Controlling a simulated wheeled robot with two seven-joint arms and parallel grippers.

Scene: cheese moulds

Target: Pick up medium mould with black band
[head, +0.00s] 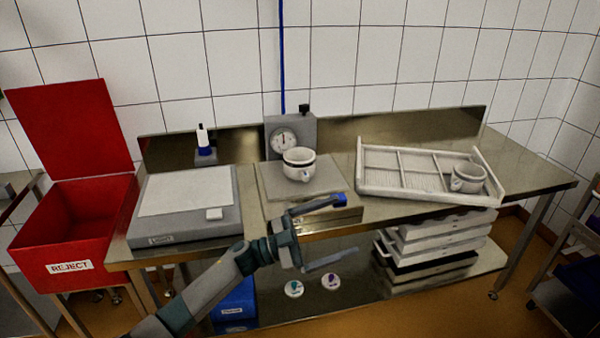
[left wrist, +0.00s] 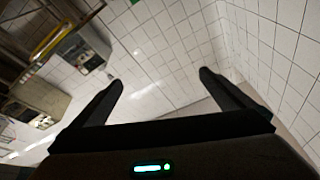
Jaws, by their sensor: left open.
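A white mould (head: 299,165) with a dark line below its rim and a small blue mark stands on the scale plate (head: 270,187) at the middle of the steel table. A second pale mould (head: 467,180) sits in the right part of the white divided tray (head: 400,188). Band colours and sizes are too small to tell surely. My left gripper (head: 349,226) is open and empty, in front of the table edge, nearer me and lower than the mould on the scale. In the left wrist view its fingers (left wrist: 160,84) are wide apart with only tiled wall between them. My right gripper is not in view.
A dial gauge (head: 285,138) stands behind the scale plate. A flat grey device (head: 185,205) and a small blue-and-white bottle (head: 204,142) are left of it. An open red reject bin (head: 75,220) stands far left. Stacked trays (head: 435,240) lie on the lower shelf.

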